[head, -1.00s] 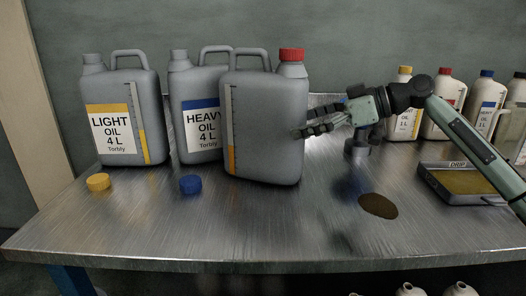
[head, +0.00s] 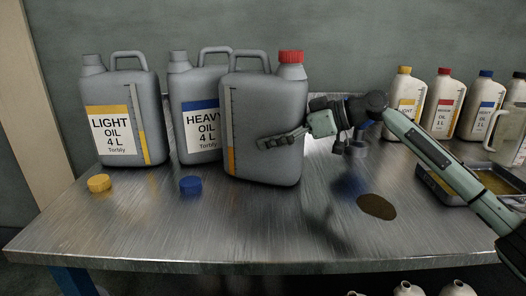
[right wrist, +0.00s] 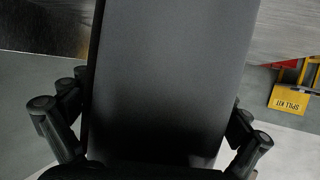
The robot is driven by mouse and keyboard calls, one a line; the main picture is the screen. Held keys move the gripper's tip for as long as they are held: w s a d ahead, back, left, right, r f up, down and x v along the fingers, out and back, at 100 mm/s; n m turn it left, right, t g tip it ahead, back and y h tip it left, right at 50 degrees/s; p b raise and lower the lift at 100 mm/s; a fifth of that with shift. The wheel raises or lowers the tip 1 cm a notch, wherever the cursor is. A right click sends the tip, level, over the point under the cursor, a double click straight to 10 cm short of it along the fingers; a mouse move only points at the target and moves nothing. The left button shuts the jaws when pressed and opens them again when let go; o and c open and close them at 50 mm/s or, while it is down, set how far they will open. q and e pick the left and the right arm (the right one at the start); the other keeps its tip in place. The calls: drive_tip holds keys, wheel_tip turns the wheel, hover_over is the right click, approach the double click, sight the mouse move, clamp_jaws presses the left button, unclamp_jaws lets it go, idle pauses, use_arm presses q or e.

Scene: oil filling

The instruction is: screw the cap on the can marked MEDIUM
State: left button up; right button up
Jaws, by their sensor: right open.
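A grey can with a red cap (head: 291,57) on its neck stands upright; the can (head: 262,105) shows a level strip but no readable name label. I cannot tell how tight the cap sits. My right gripper (head: 285,138) is at the can's right side, with one finger reaching across its front; the other finger is hidden there. In the right wrist view, the can's dark wall (right wrist: 175,75) lies between the spread fingers, with no clear grip on it. My left gripper is not in view.
LIGHT (head: 120,120) and HEAVY (head: 190,90) cans stand to the left, uncapped, with yellow (head: 99,183) and blue (head: 191,185) caps lying in front. An oil spill (head: 377,207) lies right of centre. Small bottles (head: 440,110) and a tray (head: 448,196) are at the right.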

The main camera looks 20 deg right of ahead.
drive_tip(key=shift+c, duration=0.6)
drive_tip(key=c, duration=1.4)
drive_tip(key=shift+r, duration=0.3)
drive_tip(key=shift+c, duration=0.4)
drive_tip(key=shift+w+r, duration=0.1)
